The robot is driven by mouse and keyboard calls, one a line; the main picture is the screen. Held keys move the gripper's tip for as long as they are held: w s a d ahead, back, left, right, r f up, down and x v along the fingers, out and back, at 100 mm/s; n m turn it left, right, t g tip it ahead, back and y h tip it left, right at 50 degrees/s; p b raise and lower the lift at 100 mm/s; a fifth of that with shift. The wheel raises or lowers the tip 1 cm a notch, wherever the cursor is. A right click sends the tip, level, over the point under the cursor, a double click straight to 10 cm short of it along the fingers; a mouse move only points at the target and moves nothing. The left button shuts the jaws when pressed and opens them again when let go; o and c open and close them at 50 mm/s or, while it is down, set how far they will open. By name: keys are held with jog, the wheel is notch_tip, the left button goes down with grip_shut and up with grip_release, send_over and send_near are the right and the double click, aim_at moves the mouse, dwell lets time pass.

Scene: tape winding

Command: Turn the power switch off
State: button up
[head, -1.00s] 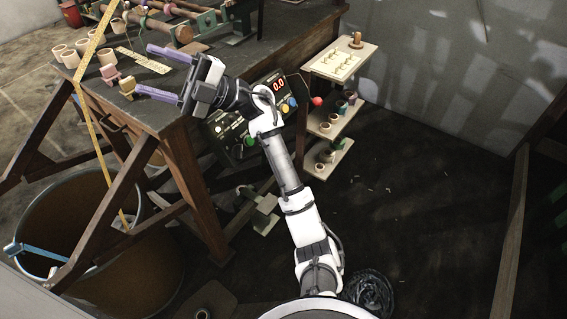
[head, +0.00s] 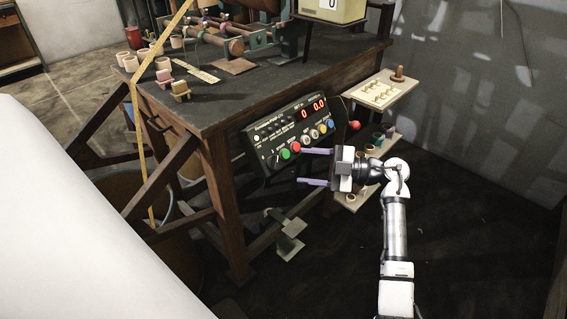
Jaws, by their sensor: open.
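A dark control panel (head: 292,132) is fixed to the near side of the workbench. It has a red-digit display (head: 312,108) and a row of coloured buttons, with a green one (head: 285,154) and a red one (head: 295,147) at the left. A small dark knob or switch (head: 274,161) sits at the panel's lower left; I cannot tell whether it is the power switch or how it is set. My gripper (head: 301,166) is open and empty, its two purple fingers pointing left. In the picture the fingers lie just below the panel's button row; contact is not clear.
The workbench (head: 225,97) carries winding rollers, several small cups and a yellow ruler. A tiered shelf (head: 384,92) stands right of the panel, behind my arm. A large white surface fills the lower left.

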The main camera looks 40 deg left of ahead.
aim_at(274, 163)
jog(key=x, duration=0.7)
jog(key=c, duration=1)
